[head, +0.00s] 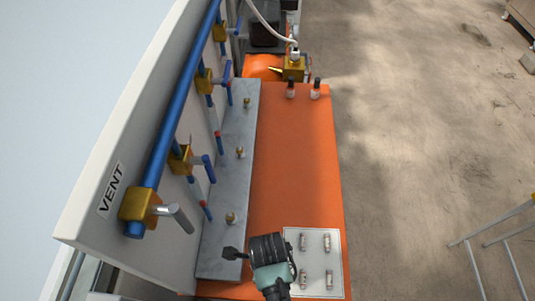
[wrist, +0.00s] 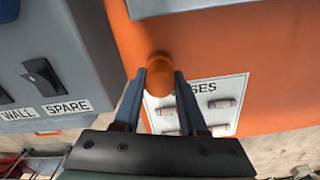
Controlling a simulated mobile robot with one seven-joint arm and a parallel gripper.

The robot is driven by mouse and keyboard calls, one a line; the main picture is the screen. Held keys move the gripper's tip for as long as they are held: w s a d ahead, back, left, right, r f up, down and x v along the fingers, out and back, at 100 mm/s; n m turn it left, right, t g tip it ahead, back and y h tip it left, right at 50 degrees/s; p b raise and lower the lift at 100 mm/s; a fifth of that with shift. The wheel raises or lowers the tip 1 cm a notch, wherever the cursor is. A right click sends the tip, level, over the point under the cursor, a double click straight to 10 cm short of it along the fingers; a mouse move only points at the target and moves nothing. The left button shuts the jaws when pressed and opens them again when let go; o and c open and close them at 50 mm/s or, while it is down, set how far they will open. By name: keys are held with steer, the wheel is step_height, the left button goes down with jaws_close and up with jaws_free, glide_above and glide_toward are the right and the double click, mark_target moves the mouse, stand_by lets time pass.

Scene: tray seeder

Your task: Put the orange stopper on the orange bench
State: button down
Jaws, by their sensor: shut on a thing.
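The orange stopper (wrist: 160,66) is round-topped and sits between the two fingertips of my gripper (wrist: 160,78) in the wrist view. My gripper is shut on it. In the head view, the dark hand of my gripper (head: 267,248) is over the near end of the orange bench (head: 295,160), left of the white fuse panel. The stopper and fingertips are hidden there. The orange bench also fills much of the wrist view (wrist: 215,45) behind the stopper. I cannot tell the gap between stopper and bench.
The fuse panel (head: 315,235) carries several small fuses. A grey metal strip (head: 225,200) with brass fittings runs along the left, beside a wall with blue pipes and valves. Two small bottles (head: 290,90) (head: 315,90) stand at the far end. The bench's middle is clear.

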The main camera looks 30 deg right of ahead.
steer(key=shift+f, duration=0.1)
steer(key=shift+c, duration=2.3)
jaws_free()
step_height(320, 180, up, 12)
